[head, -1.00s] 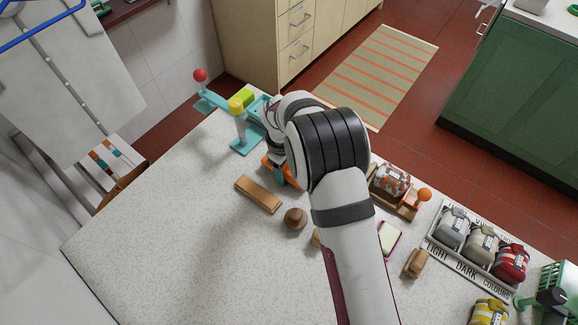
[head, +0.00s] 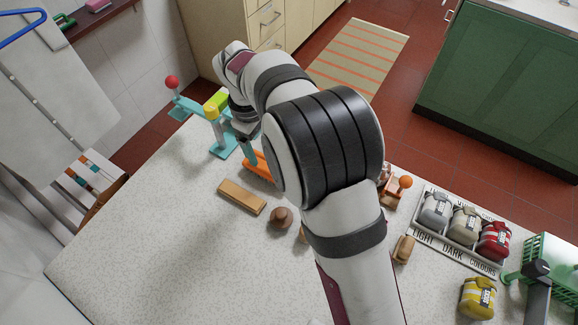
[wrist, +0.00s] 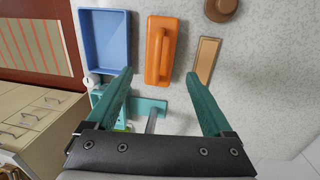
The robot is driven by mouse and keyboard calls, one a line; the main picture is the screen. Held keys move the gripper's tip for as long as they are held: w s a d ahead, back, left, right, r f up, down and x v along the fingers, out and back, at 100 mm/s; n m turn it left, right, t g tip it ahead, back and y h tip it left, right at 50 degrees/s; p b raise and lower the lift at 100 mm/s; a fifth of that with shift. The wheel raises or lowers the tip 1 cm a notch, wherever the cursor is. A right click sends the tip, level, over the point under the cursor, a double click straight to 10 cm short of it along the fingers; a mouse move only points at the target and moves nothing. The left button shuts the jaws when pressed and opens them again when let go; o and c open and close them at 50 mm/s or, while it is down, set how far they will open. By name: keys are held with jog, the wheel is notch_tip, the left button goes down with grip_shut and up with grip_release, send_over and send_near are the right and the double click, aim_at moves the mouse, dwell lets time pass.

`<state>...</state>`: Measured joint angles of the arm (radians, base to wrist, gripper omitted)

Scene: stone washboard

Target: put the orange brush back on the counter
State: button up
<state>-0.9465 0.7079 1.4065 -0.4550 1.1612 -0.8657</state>
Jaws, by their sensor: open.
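The orange brush (wrist: 160,52) lies on the speckled counter (wrist: 193,22) with its raised handle upward. In the head view the brush (head: 259,166) shows partly, behind my arm. My gripper (wrist: 159,74) is open and empty, with its two green fingers spread apart. In the wrist view the brush lies beyond and between the fingertips; I see no grip on it. In the head view the gripper is mostly hidden by my arm.
A blue tray (wrist: 85,45) sits beside the brush, and a wooden block (wrist: 207,60) lies on its other side. A brown knob-like object (head: 281,217) and a teal stand (head: 222,148) are near. The counter's front left is clear.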

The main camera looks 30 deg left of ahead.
jog(key=d+r+m+g, duration=0.1)
jog(key=d+r+m, duration=0.4)
jog(key=d, duration=0.5)
jog(key=d+r+m, duration=0.5)
jog(key=d, duration=0.5)
jog(key=s+d+m+y, duration=0.2)
jog(key=s+d+m, duration=1.1)
jog(key=s, duration=0.4)
jog(key=shift+s+d+f+m+g, duration=0.3)
jog(key=shift+d+f, duration=0.1)
jog(key=shift+d, duration=0.2)
